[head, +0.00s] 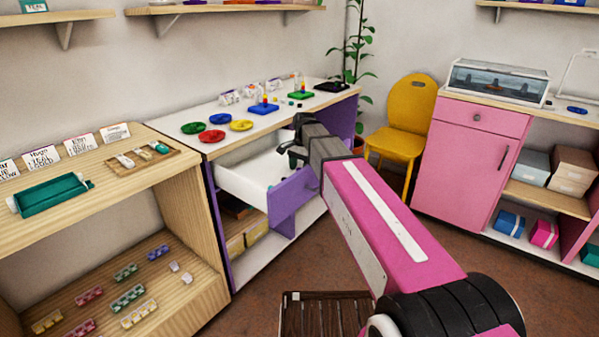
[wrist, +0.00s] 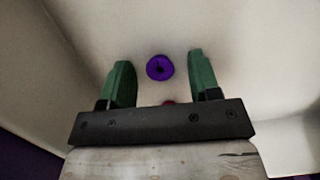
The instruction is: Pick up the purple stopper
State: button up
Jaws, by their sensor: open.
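The purple stopper (wrist: 160,67) is a small round piece with a dark centre, lying on the pale floor of the open drawer in the wrist view. My gripper (wrist: 160,80) is open, with its two green fingers to the left and right of the stopper in the picture and clear gaps on both sides. I cannot tell the height left between the fingertips and the stopper. In the head view my gripper (head: 292,150) is over the open white drawer (head: 243,182) with the purple front. The stopper is hidden there.
A small reddish thing (wrist: 169,102) shows partly behind my gripper's palm in the wrist view. The drawer's walls surround the fingers. The white counter (head: 215,143) above holds coloured dishes and bead boards (head: 301,95). A yellow chair (head: 403,115) stands to the right.

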jog(key=c, duration=1)
jog(key=shift+r, duration=0.15)
